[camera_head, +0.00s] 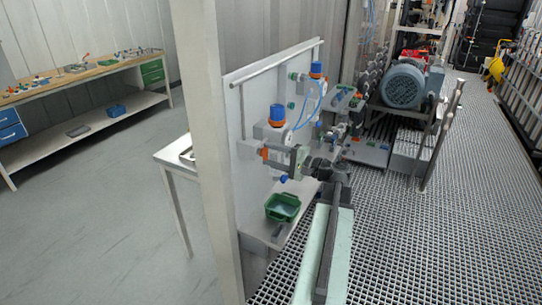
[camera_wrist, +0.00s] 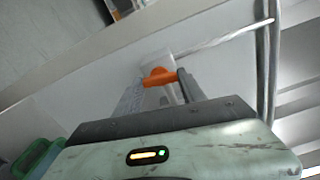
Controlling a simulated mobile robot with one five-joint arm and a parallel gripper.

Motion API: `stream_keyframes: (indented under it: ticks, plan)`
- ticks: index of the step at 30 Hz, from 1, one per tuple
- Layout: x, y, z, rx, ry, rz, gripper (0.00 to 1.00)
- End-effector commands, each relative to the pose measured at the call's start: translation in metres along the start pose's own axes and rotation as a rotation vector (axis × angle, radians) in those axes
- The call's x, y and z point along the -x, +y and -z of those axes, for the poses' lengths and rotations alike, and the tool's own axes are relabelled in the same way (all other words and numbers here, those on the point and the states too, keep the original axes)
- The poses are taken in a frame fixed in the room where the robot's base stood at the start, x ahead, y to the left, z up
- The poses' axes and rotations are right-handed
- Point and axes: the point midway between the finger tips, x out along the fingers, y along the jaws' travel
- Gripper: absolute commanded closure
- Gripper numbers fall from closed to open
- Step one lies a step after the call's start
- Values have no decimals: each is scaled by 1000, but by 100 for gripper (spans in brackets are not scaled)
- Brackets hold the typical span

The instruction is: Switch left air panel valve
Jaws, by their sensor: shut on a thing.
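The air panel (camera_head: 250,185) is a pale upright board, seen at an angle in the head view. Its left valve has an orange handle (camera_head: 264,152), below a blue-and-orange regulator (camera_head: 277,114). My gripper (camera_head: 285,150) reaches this handle from the right. In the wrist view the orange handle (camera_wrist: 159,76) shows just past the grey body of my gripper (camera_wrist: 162,88), with fingers on either side. My gripper is shut on the handle. The fingertips and the valve body are partly hidden.
A second blue-and-orange regulator (camera_head: 316,70) sits farther along the panel. A green bin (camera_head: 283,206) stands on the ledge below. A pale post (camera_head: 208,150) stands left of the panel. A blue motor (camera_head: 403,86) is behind on the right. Grating floor (camera_head: 450,220) is open at right.

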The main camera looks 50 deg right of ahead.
Motion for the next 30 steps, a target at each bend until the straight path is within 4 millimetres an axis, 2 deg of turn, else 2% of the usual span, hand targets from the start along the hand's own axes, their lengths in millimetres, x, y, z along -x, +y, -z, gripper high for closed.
stream_keyframes:
  ticks: [12,13,15,25,30]
  plan:
    - [0,1,0,10,-1,-3,93]
    - [0,1,0,10,-1,-3,50]
    - [0,1,0,10,-1,-3,31]
    - [2,0,0,8,0,-1,31]
    - [29,0,0,8,3,-1,31]
